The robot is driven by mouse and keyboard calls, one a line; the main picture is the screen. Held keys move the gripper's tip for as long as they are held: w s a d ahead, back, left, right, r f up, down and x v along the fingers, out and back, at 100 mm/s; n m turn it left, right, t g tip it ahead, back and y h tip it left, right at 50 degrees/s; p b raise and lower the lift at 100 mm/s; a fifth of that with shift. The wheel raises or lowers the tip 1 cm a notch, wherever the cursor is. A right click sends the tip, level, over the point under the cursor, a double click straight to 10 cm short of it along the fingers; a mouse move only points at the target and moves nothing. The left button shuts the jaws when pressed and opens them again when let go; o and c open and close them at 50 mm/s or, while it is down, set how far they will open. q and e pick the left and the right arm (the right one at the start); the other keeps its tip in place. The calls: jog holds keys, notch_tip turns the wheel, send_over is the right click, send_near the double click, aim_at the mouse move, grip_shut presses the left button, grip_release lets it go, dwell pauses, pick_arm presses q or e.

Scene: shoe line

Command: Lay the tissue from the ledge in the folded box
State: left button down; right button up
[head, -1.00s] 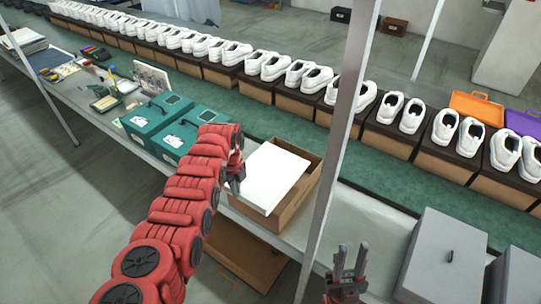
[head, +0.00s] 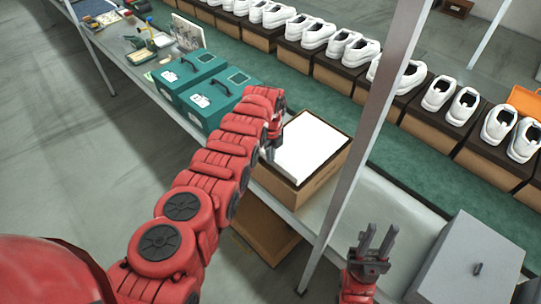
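The white tissue (head: 309,146) lies flat within the rim of the open brown cardboard box (head: 318,184) on the grey ledge, covering most of its opening. My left gripper (head: 270,151) is at the box's left edge, close beside the tissue. Its fingers are small and partly hidden by my red arm, so I cannot tell whether they are open or touch the tissue. My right gripper (head: 377,238) points up in front of the ledge, right of the post, with its two fingers apart and nothing between them.
Two teal cases (head: 217,96) stand left of the box. A grey metal post (head: 375,125) rises just right of it. A grey box with a handle (head: 468,262) is at the lower right. White shoes on brown boxes (head: 465,106) line the green belt (head: 400,172) behind.

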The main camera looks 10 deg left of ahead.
pick_arm(q)
jog(key=shift+f+b, duration=5.55)
jog(key=shift+f, duration=0.25)
jog(key=shift+f+b, duration=0.4)
jog(key=shift+b, duration=0.05)
jog(key=c, duration=1)
grip_release()
